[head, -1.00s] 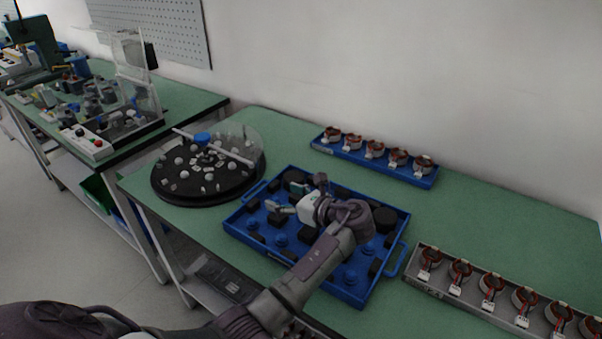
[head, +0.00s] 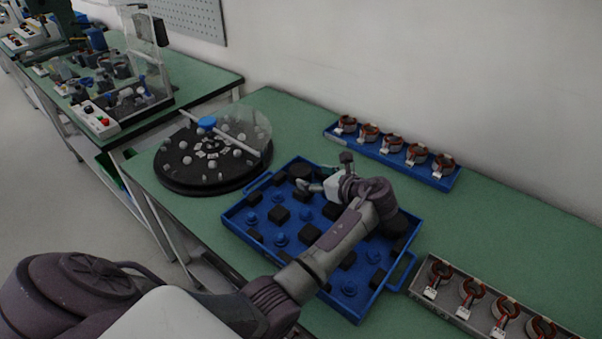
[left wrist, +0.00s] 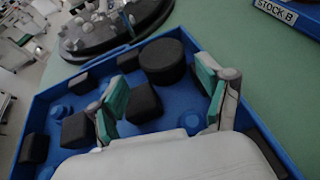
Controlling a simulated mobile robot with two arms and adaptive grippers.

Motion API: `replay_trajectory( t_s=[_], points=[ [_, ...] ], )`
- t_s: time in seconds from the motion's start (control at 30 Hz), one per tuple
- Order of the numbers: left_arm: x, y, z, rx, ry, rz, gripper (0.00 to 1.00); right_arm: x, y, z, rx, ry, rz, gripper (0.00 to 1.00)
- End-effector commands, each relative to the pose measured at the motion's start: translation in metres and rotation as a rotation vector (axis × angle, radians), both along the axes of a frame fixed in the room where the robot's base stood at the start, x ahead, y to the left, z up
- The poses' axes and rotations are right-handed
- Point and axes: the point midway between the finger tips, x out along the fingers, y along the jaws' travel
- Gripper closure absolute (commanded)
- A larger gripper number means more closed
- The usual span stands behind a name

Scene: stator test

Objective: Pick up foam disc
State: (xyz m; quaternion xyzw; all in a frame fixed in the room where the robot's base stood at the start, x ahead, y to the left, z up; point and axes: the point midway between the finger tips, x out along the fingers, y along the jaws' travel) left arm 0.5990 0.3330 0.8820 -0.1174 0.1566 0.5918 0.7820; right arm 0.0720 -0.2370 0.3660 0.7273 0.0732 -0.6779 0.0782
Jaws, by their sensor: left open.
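A black round foam disc (head: 299,171) lies in the far corner of the blue tray (head: 231,219). The left wrist view shows the disc (left wrist: 162,60) ahead of my left gripper, between the lines of its fingers. My left gripper (head: 325,173) is open and empty, over the back part of the tray, just right of the disc. Its two fingers with green pads show in the left wrist view (left wrist: 161,84). A black block (left wrist: 144,103) sits between the fingers, nearer than the disc. My right gripper is not seen.
The tray holds several black blocks and blue pegs (head: 279,239). A round black turntable (head: 190,185) with small parts stands left of it. A blue stator rack (head: 392,158) stands behind, a grey one (head: 450,298) at right. Green table is clear between them.

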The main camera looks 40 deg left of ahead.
Motion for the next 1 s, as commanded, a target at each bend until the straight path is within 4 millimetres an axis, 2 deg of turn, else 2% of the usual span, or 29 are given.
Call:
replay_trajectory(
  t_s=[0.2, 0.4, 0.7, 0.9, 1.0],
  points=[
    [0.008, 0.021, -0.007, 0.002, 0.000, 0.003, 0.22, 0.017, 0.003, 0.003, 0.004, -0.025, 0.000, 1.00],
    [0.015, 0.044, -0.018, 0.000, 0.002, 0.001, 0.22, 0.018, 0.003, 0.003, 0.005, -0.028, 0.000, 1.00],
    [0.016, 0.048, -0.021, -0.001, 0.003, 0.000, 0.22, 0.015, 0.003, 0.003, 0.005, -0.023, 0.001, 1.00],
    [0.015, 0.048, -0.022, -0.002, 0.004, 0.001, 0.53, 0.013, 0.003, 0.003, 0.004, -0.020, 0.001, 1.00],
    [0.015, 0.048, -0.022, -0.003, 0.005, 0.002, 0.54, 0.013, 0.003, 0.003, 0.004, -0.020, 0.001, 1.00]
  ],
)
